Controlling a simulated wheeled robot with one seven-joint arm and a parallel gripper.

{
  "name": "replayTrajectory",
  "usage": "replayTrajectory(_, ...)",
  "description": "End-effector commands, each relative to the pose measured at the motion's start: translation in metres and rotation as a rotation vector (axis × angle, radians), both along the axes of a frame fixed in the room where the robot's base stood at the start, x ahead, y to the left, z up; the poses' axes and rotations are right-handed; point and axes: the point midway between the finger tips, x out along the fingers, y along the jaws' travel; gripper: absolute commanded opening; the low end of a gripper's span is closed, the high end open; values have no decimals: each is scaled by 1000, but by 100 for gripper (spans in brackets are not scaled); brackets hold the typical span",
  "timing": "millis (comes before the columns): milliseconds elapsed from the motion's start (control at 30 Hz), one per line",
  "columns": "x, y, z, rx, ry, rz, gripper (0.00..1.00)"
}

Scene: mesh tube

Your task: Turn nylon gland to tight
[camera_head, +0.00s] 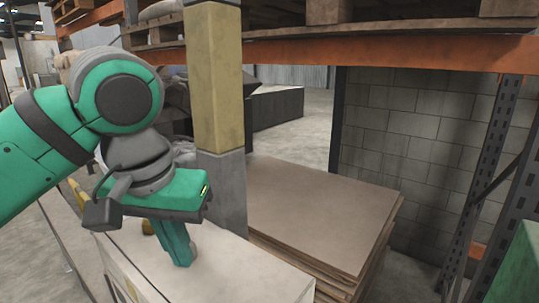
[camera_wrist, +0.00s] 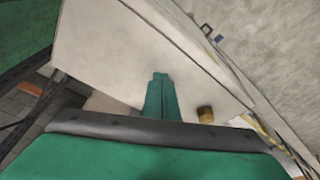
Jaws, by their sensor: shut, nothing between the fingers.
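My gripper (camera_head: 183,262) points down over the pale top of a cabinet (camera_head: 235,268), with its green fingers together and nothing visible between them. In the wrist view my gripper (camera_wrist: 160,77) also shows as two closed fingers against the pale surface. A small brownish-yellow round piece (camera_wrist: 205,114) stands to the right of the fingers in the wrist view, apart from them. It shows partly in the head view (camera_head: 147,228), left of the fingers and partly covered by my gripper. I cannot tell whether this piece is the nylon gland; no other gland is clearly visible.
A grey and yellow post (camera_head: 216,85) rises close behind my gripper. A stack of flat boards (camera_head: 315,215) lies right of the cabinet. Orange rack beams (camera_head: 400,52) cross above. The cabinet top in front of the fingers looks clear.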

Motion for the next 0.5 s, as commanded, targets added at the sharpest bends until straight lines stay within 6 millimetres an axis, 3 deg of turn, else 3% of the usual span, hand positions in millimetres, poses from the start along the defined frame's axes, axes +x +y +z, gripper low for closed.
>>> replayTrajectory(500,1,4,0,-1,-1,-2,0)
